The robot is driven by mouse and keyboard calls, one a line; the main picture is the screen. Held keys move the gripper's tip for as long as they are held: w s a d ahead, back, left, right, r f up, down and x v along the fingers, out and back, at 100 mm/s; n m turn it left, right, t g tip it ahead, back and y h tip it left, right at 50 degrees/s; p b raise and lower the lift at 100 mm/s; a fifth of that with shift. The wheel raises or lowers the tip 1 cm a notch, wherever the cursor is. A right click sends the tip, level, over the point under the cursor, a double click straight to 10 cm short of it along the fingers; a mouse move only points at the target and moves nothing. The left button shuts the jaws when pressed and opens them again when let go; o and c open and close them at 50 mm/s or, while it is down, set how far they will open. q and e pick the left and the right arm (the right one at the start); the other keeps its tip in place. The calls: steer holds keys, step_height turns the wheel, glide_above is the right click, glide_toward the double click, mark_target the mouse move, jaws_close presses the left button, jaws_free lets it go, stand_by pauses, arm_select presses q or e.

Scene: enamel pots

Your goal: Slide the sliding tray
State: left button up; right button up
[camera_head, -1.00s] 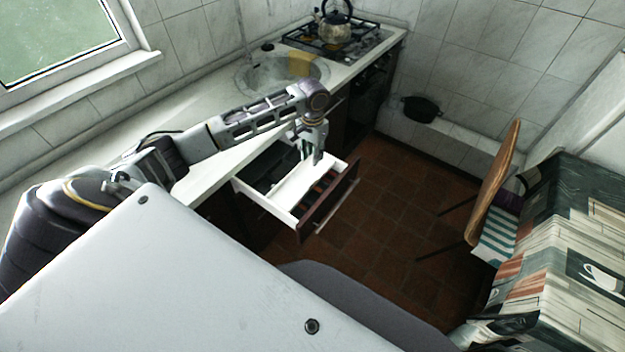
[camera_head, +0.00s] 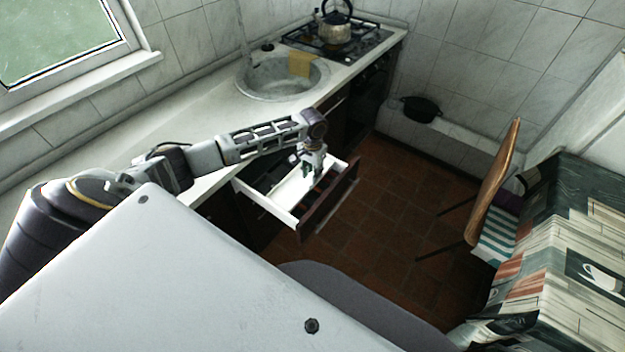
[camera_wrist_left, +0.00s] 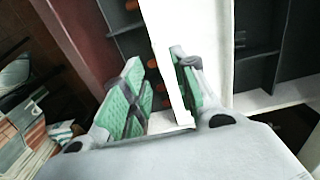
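The white sliding tray (camera_head: 290,188) sits in the open drawer (camera_head: 318,218), which has a dark red-brown front. My left gripper (camera_head: 315,178) is down at the tray, near the drawer front. In the left wrist view, my left gripper (camera_wrist_left: 160,95) has its two green-padded fingers apart. The white tray (camera_wrist_left: 210,35) rises between and behind them, with one finger on each side of its edge. I cannot tell whether either pad touches it. My right gripper is not in view.
The drawer holds dark compartments (camera_wrist_left: 262,40) on both sides of the tray. The counter has a round sink (camera_head: 268,88) with a yellow cloth (camera_head: 299,64), and a kettle (camera_head: 335,27) on the stove. A wooden chair (camera_head: 492,185) and table (camera_head: 570,260) stand right. Floor between is clear.

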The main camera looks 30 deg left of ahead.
mark_target(302, 178)
arm_select(q)
steer(key=shift+f, duration=2.2)
jaws_close()
